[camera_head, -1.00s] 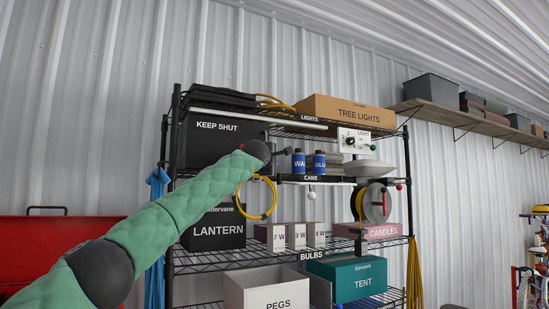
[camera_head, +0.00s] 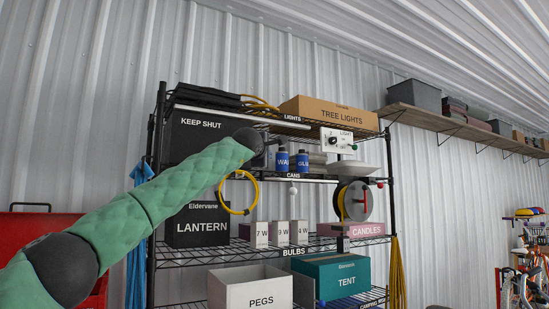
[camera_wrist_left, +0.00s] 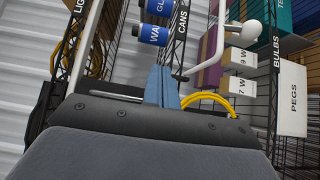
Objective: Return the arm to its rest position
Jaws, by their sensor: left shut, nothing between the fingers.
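My left arm, in a green padded sleeve, reaches in from the left in the head view. Its dark wrist end and left gripper (camera_head: 268,146) are in front of the wire shelf rack (camera_head: 222,254), by the right side of the black KEEP SHUT box (camera_head: 203,138). The gripper is mostly hidden behind the wrist. In the left wrist view the blue-grey fingers of the left gripper (camera_wrist_left: 162,84) are together with nothing between them. My right gripper is not in view.
Near the gripper are blue cans (camera_head: 282,160), a yellow hose loop (camera_head: 238,193) and a white LIGHT switch box (camera_head: 338,140). Below are a LANTERN box (camera_head: 198,226), bulb boxes (camera_head: 280,233) and a PEGS bin (camera_head: 250,290). A red chest (camera_head: 40,226) stands at left.

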